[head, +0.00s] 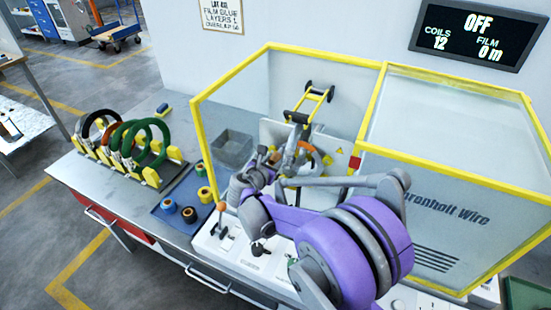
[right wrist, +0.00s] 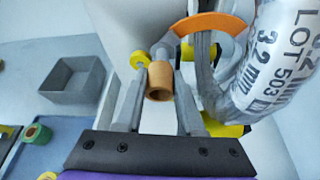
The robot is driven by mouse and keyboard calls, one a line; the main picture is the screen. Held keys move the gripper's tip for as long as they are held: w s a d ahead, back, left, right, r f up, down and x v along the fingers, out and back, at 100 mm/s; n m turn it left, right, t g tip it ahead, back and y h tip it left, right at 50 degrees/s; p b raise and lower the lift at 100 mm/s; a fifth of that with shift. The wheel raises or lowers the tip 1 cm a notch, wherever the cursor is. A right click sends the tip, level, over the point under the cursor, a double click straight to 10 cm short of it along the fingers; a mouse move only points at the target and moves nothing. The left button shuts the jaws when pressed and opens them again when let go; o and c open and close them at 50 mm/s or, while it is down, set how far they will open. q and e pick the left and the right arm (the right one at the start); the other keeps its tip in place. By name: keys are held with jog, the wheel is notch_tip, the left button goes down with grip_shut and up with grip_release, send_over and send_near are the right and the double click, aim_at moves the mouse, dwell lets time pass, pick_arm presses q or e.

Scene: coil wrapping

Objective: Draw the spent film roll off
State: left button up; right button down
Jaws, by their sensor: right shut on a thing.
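The spent film roll shows in the right wrist view as a small brown hollow core (right wrist: 158,82), its open end facing the camera. My right gripper (right wrist: 159,88) is shut on it, with one grey finger on each side. A pale metal part and a yellow disc (right wrist: 138,62) show just behind the core; I cannot tell whether the core is still on its spindle. In the head view my right gripper (head: 299,153) is inside the yellow-framed wrapping machine (head: 265,47), and the arm partly hides it. My left gripper is not in view.
A wrapped coil (right wrist: 275,60) is close on the right in the wrist view. A rack of coils (head: 148,176) is farther left. The display (head: 478,32) reads OFF, film 0 m.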

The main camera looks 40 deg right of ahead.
aim_at(272, 164)
jog(key=shift+s+a, duration=0.3)
jog(key=shift+a, duration=0.3)
jog(key=shift+s+a, duration=0.3)
jog(key=shift+a, duration=0.3)
jog(key=shift+s+a, duration=0.3)
jog(key=shift+a, duration=0.3)
